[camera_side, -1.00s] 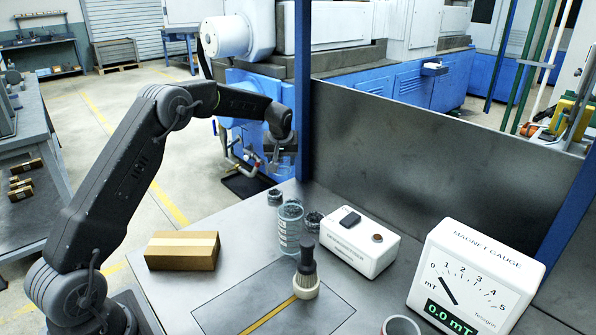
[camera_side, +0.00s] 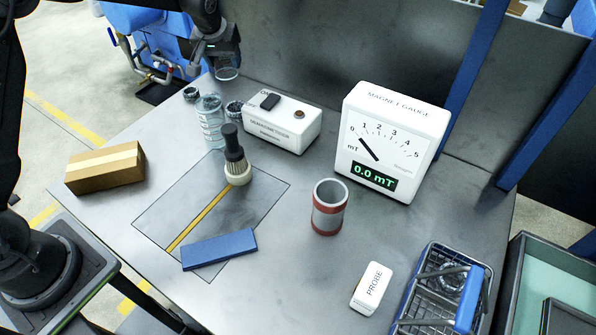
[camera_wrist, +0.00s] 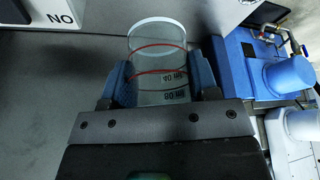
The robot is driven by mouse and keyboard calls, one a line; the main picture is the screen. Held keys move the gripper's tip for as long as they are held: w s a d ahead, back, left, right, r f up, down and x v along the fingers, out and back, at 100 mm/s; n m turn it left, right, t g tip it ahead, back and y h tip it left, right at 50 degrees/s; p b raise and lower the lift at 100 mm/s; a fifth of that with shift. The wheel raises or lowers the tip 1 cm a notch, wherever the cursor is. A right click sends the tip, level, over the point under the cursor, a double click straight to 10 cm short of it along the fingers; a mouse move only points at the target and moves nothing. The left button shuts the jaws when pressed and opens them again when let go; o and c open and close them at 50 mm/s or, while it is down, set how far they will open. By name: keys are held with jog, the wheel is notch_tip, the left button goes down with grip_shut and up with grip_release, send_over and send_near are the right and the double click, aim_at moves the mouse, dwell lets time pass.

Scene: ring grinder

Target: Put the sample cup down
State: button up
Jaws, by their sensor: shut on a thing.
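The sample cup is a clear, see-through cup with red lines and dark print, held between my gripper's blue fingers in the wrist view (camera_wrist: 160,62). My gripper (camera_wrist: 160,85) is shut on it, with the cup's round rim beyond the fingertips. In the side view my gripper (camera_side: 217,48) is at the table's back edge, and the cup (camera_side: 228,69) shows faintly below it. I cannot tell how large the gap below the cup is.
Near the cup stand a clear labelled jar (camera_side: 211,125) and the white demagnetizer (camera_side: 283,125).

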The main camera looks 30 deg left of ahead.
jog(key=s+d+m, duration=0.1)
jog(key=d, duration=0.3)
jog(key=s+d+m+h, duration=0.1)
jog(key=d, duration=0.4)
jog(key=s+d+m, duration=0.1)
jog(key=d+m, duration=0.1)
jog(key=d, duration=0.3)
jog(key=shift+h, duration=0.3)
jog(key=s+d+m+h, duration=0.2)
jog(key=s+d+m, duration=0.45)
jog(key=d, duration=0.85)
jog(key=shift+n, duration=0.65)
jog(key=f, duration=0.2)
jog(key=s+f, duration=0.2)
jog(key=f, duration=0.1)
jog(key=shift+s+f, duration=0.15)
jog(key=shift+f, duration=2.6)
jog(key=shift+f, duration=0.15)
jog(key=o, duration=0.9)
